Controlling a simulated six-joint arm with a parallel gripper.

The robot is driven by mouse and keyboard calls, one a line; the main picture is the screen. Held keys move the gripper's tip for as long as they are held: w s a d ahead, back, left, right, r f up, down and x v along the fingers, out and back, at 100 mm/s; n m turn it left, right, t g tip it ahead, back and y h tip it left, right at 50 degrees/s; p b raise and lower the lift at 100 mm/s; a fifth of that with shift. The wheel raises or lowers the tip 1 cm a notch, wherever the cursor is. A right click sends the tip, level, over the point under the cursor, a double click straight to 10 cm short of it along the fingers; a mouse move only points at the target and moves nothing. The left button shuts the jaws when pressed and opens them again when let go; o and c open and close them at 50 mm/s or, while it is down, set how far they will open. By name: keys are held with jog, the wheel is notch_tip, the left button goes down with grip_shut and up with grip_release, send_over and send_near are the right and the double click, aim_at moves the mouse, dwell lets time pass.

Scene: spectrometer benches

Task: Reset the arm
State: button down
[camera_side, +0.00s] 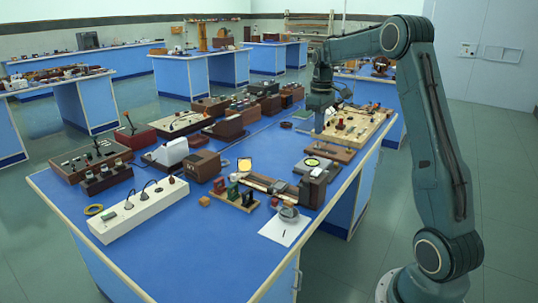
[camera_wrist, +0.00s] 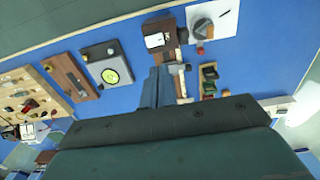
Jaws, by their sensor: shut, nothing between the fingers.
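My gripper (camera_side: 320,125) hangs from my bent arm over the far right part of the blue bench (camera_side: 225,260) in the side view, near a light wooden board (camera_side: 374,122) with small parts on it. The side view is too small to tell whether it touches anything. In the wrist view my gripper's blue-grey fingers (camera_wrist: 158,85) lie together with nothing between them. Beyond their tips is a dark brown instrument (camera_wrist: 162,38), which also stands near the bench's right edge in the side view (camera_side: 313,188).
A white sheet (camera_side: 275,232) bears a grey round piece (camera_side: 288,211). A device with a green disc (camera_side: 318,165) lies right of centre. Brown boxes crowd the back. The front corner is clear.

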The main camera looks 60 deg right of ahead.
dwell(0.4)
jog(key=s+a+r+t+h, duration=0.1)
jog(key=s+a+r, duration=0.25)
jog(key=a, duration=0.55)
jog(key=s+a+r+t, duration=0.15)
jog(key=a+r, duration=0.35)
jog(key=a, duration=0.5)
jog(key=s+a+f+t+y, duration=0.1)
jog(key=s+a+f+t, duration=0.2)
jog(key=s+a, duration=0.9)
jog(key=s, duration=0.4)
jog(key=shift+a+f, duration=0.3)
